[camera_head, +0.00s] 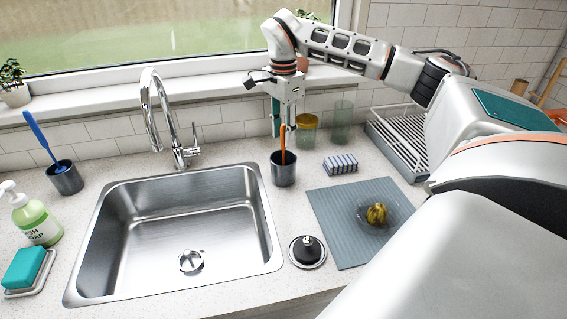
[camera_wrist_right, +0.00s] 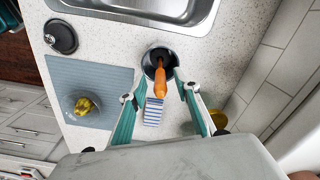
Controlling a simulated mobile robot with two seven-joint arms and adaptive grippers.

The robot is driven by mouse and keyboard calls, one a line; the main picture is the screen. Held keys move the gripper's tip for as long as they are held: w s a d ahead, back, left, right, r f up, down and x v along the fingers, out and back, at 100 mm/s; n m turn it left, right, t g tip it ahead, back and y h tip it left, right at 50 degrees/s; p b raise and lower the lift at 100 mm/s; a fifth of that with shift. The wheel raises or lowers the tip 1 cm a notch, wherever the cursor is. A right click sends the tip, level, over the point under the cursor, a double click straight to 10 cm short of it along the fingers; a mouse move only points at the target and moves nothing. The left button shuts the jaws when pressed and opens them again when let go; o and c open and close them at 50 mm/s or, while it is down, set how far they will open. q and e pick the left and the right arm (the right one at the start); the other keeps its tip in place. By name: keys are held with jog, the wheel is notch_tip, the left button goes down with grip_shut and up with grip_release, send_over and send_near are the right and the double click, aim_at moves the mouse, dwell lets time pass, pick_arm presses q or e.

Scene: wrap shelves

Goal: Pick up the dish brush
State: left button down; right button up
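An orange-handled utensil (camera_head: 283,146) stands upright in a dark grey cup (camera_head: 284,174) at the sink's right edge. Its lower end is hidden in the cup. A blue-handled utensil (camera_head: 40,136) leans in another grey cup (camera_head: 66,181) left of the sink. I cannot tell for sure which one is the dish brush. My right gripper (camera_head: 283,124) points down just above the orange handle. In the right wrist view, this gripper (camera_wrist_right: 159,94) is open, its teal fingers apart on either side of the orange handle (camera_wrist_right: 160,82) and not closed on it. My left gripper is not in view.
A grey mat (camera_head: 330,220), sink stopper (camera_head: 307,251) and dish rack (camera_head: 400,150) lie right. The faucet (camera_head: 165,115) rises behind the sink (camera_head: 190,245).

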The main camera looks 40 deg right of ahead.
notch_tip(320, 180, down, 2)
jog(key=shift+f, duration=0.1)
grip_shut()
jog(key=shift+r, duration=0.2)
